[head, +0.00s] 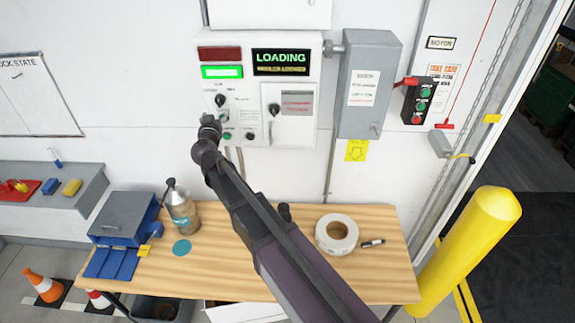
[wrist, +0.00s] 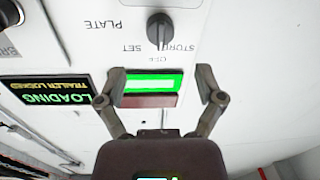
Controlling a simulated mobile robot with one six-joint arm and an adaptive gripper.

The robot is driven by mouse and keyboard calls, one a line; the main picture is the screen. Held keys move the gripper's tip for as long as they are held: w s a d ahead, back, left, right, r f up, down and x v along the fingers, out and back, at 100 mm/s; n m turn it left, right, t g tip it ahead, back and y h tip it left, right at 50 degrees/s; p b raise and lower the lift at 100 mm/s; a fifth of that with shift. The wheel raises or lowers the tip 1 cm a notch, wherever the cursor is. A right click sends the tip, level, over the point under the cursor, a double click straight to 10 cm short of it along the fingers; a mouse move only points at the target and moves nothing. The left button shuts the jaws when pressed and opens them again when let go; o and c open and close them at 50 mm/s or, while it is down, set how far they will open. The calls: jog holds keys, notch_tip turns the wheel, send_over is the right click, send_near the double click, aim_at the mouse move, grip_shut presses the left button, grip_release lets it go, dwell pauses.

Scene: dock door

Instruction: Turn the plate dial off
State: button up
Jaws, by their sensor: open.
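The plate dial (head: 220,101) is a black knob on the left of the white control panel (head: 208,44). In the wrist view, which is upside down, the dial (wrist: 159,28) shows near the top centre. Labels reading PLATE, STORE, SET and OFF stand around it. Its grip lies roughly upright in the wrist view, but I cannot tell its exact setting. My gripper (head: 209,122) appears at the panel just below the dial in the head view. In the wrist view my gripper (wrist: 157,86) is open and empty, its fingers apart from the dial.
A green-lit display (head: 222,72) and a LOADING sign (head: 281,62) sit above the dial. Another black knob (head: 273,109) is to its right. A grey switch box (head: 368,80) projects farther right. The wooden bench (head: 230,278) holds a bottle (head: 183,210) and a tape roll (head: 336,234).

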jog(key=s, duration=0.6)
jog(key=d+f+m+g+h+b, duration=0.1)
jog(key=d+f+g+h+b, duration=0.2)
jog(key=d+f, duration=0.4)
jog(key=s+d+f+m+g+h+b, duration=0.1)
jog(key=d+f+m+g+h+b, duration=0.1)
jog(key=d+f, duration=0.6)
jog(key=shift+d+f+m+g+h+b, duration=0.25)
jog(key=shift+d+g+h+b, duration=0.55)
jog(key=shift+d, duration=3)
jog(key=shift+r, duration=0.1)
